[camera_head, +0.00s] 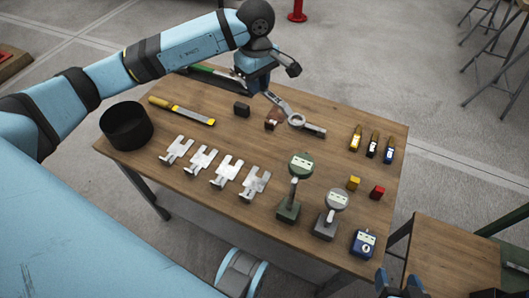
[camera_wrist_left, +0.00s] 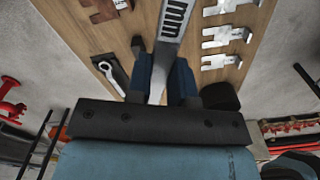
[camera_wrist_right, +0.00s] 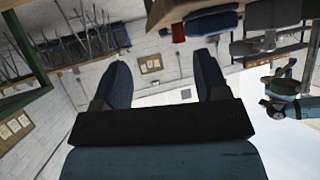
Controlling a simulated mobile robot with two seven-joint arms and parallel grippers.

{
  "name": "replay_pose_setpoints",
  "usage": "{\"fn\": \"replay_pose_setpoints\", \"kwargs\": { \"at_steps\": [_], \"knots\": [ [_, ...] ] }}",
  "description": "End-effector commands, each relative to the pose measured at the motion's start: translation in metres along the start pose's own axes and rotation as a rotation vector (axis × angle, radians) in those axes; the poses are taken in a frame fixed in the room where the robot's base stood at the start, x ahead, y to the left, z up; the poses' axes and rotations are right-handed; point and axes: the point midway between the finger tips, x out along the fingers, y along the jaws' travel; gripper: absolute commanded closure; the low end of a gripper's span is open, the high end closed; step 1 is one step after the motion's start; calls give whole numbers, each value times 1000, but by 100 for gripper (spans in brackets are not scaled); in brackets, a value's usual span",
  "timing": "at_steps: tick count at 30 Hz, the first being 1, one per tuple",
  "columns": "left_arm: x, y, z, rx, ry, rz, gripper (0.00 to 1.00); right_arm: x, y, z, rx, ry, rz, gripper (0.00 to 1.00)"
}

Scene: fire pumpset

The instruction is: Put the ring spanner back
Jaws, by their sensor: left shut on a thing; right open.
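The ring spanner (camera_head: 296,120) is a long grey tool with a ring end. My left gripper (camera_head: 268,94) is shut on its handle above the back half of the table.
A black block (camera_head: 241,109) and a brown piece (camera_head: 270,124) sit near the spanner. A dark tray bearing a pale spanner shape (camera_wrist_left: 108,72) lies beside the gripper. Gauges (camera_head: 289,208), metal plates (camera_head: 228,170) and a black bin (camera_head: 127,126) occupy the front and left.

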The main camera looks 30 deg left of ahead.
Motion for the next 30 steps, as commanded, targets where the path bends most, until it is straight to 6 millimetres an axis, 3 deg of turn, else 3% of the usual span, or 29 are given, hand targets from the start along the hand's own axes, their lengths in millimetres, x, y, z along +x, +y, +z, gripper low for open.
{"fn": "replay_pose_setpoints", "kwargs": {
  "at_steps": [5,12,18,26,30],
  "knots": [
    [29,0,0,-11,-3,-3,100,2,-1,3,3,5,-4,33],
    [95,0,0,-9,-2,-4,100,4,-2,4,9,18,-10,33],
    [140,0,0,-8,-2,-1,100,4,-4,0,13,36,-16,33],
    [160,1,0,-8,-1,1,100,5,-4,2,13,36,-18,33],
    [180,0,0,-9,-2,-2,100,6,-4,4,14,38,-19,33]
  ]
}}
